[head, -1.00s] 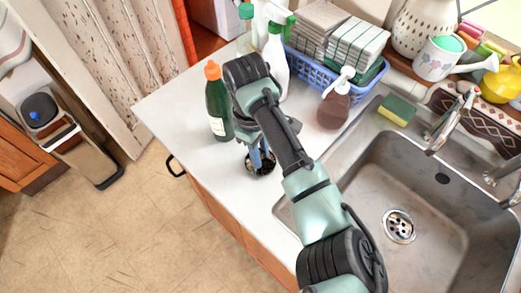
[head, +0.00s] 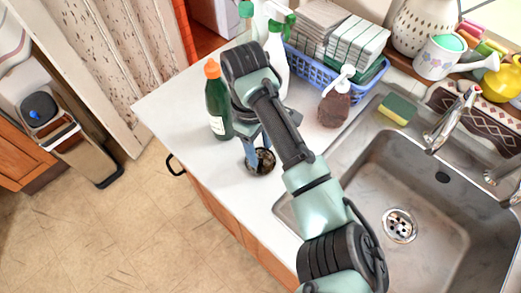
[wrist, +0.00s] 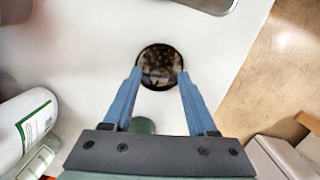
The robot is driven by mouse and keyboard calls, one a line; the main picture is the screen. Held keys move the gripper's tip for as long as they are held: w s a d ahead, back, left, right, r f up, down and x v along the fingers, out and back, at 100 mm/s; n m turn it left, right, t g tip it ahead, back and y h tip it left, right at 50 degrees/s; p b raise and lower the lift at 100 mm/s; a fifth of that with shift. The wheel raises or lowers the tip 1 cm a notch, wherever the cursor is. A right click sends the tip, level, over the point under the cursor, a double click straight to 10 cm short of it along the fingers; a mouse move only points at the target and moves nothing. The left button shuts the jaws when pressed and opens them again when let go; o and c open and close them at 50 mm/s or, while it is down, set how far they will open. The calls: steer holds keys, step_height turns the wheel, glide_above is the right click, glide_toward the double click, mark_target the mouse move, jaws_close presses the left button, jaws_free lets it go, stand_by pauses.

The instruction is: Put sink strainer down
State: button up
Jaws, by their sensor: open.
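The sink strainer (head: 263,161), a dark round metal cup, rests on the white counter near its front edge, left of the sink. In the wrist view the strainer (wrist: 160,60) lies just beyond my fingertips, with bare counter around it. My gripper (head: 251,158) is open and empty, its blue fingers pointing down beside the strainer. In the wrist view the gripper (wrist: 160,74) has its two fingertips wide apart, toward either side of the strainer. I cannot tell the exact height of the tips above the counter.
A green bottle with an orange cap (head: 217,105) stands left of my wrist. A soap dispenser (head: 335,100), a blue basket (head: 315,65) and a sponge (head: 398,109) stand farther back. The steel sink (head: 435,250) is at right. The counter's left part is clear.

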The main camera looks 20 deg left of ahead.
step_height(320, 180, up, 10)
steer(key=a+p, duration=0.1)
steer(key=p, duration=0.1)
steer(key=shift+a+r, duration=0.15)
stand_by(0.4)
